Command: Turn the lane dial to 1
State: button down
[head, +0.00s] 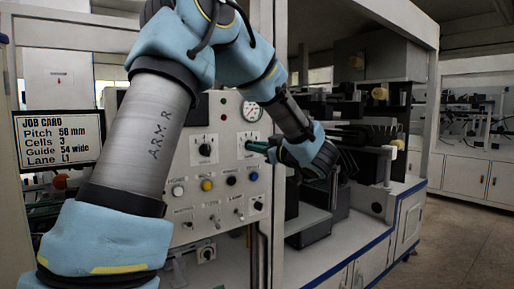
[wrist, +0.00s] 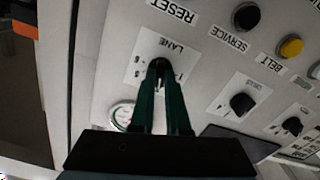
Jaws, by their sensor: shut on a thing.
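The lane dial (wrist: 158,63) is a dark knob on a white plate marked LANE, in the upper middle of the wrist view. My gripper (wrist: 161,72) has its two green fingers shut on the knob, one on each side. The fingers hide most of the knob, and I cannot read which number it points to. In the head view, my gripper (head: 262,146) reaches the panel from the right, and its fingers meet the lane plate (head: 248,137) below the gauge.
A job card screen (head: 58,140) at the left reads Lane L1. Another dial (head: 205,149) sits left of the lane dial. Coloured buttons, including a yellow one (head: 207,185), and several switches lie below. A round gauge (head: 251,111) is just above. Dark machinery (head: 360,135) stands right of the panel.

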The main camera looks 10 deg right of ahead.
jog(key=shift+f+n+b, duration=0.2)
jog(key=shift+n+b, duration=0.1)
jog(key=shift+b, duration=0.3)
jog(key=n+b, duration=1.3)
jog(key=b, duration=0.7)
jog(key=shift+n+b, duration=0.35)
jog(key=shift+n, duration=0.05)
jog(key=c, duration=0.9)
grip_release()
jog(key=shift+r, duration=0.1)
